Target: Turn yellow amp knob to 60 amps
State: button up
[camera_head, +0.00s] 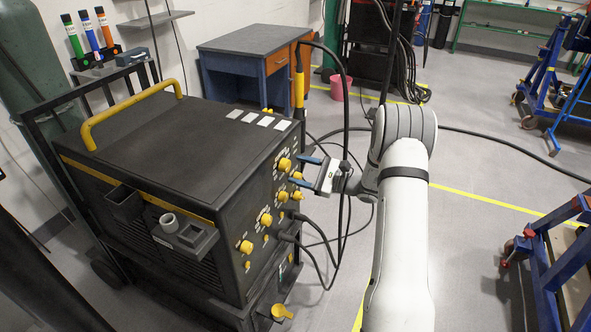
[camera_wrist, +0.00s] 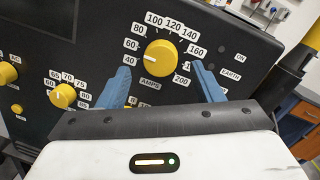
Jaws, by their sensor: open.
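The yellow amp knob (camera_wrist: 160,55) sits on the black panel, inside a ring of white number labels from 40 to 200. A white mark on its left side points toward about the 40 label (camera_wrist: 129,59). In the head view I take the upper yellow knob (camera_head: 284,164) to be it. My gripper (camera_wrist: 161,84) is open, with one blue finger to the left of the knob and one to the right. The fingers appear apart from the knob. In the head view my gripper (camera_head: 301,170) is in front of the panel.
A smaller yellow knob (camera_wrist: 63,95) is at left on the panel. More knobs and black cables (camera_head: 315,245) are on the same face of the black welding machine (camera_head: 185,140). A yellow handle (camera_wrist: 297,65) stands at right. A blue desk (camera_head: 250,65) is behind; grey floor (camera_head: 470,165) is open at right.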

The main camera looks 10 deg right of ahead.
jog(key=v, duration=0.5)
jog(key=shift+a+r, duration=0.1)
jog(key=s+a+r+n+g+h+p, duration=0.1)
jog(key=s+a+r+n+g+h, duration=0.1)
jog(key=s+a+r+n+g, duration=0.5)
jog(key=s+a+r+n+g+h+p, duration=0.1)
jog(key=s+a+r+n+g+h, duration=0.2)
jog(key=s, duration=0.6)
jog(key=s+d+r+n+t+h+p, duration=0.1)
jog(key=s+d+r+n+h, duration=0.1)
jog(key=s, duration=0.7)
jog(key=s+d+r+n+t+h+p, duration=0.1)
jog(key=s+d+r+n+t+h, duration=0.1)
jog(key=s+n+h, duration=0.5)
jog(key=shift+s+d+r+h, duration=0.45)
jog(key=shift+s+r+h, duration=0.5)
jog(key=shift+s+h, duration=0.15)
jog(key=shift+c, duration=0.2)
